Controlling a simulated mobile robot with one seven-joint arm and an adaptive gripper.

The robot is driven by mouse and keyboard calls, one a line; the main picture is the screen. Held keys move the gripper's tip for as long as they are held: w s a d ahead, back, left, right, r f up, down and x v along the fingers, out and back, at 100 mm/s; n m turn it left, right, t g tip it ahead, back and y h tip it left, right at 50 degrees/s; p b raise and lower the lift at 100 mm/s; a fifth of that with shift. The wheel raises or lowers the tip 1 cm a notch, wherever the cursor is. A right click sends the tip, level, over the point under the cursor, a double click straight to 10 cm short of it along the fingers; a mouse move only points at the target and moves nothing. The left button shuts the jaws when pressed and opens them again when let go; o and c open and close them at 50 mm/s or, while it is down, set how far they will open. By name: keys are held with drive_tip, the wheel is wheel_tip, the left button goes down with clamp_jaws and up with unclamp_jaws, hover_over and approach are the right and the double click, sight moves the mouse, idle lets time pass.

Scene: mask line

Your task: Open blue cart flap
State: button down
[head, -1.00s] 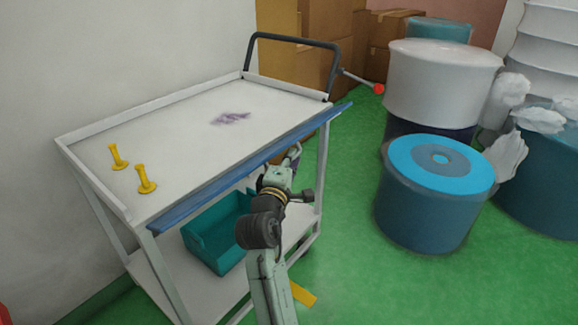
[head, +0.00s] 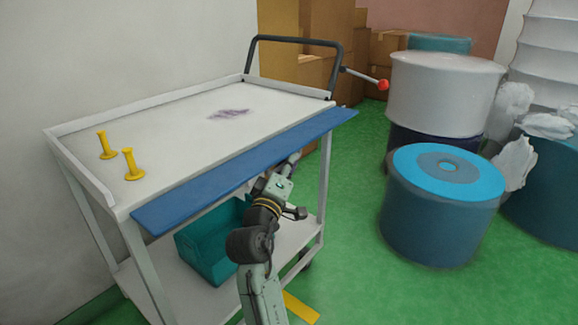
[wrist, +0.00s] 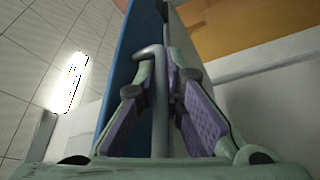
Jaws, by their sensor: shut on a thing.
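The blue flap (head: 240,172) runs along the cart's near long edge in the head view, sloping, with a broad face showing. It also shows in the wrist view (wrist: 124,62) as a blue panel left of centre. A grey bent handle (wrist: 158,100) stands between my gripper's purple-padded fingers (wrist: 160,115). My gripper is shut on this handle. In the head view, my gripper (head: 293,162) is at the flap's lower edge, toward its right end, with the fingertips partly hidden. The cart (head: 185,130) has a white top.
A teal bin (head: 205,250) sits on the lower shelf. Blue and white drums (head: 440,215) stand to the right. Green floor is open between them and the cart.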

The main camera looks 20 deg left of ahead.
drive_tip(key=c, duration=2)
unclamp_jaws()
drive_tip(key=shift+o, duration=0.2)
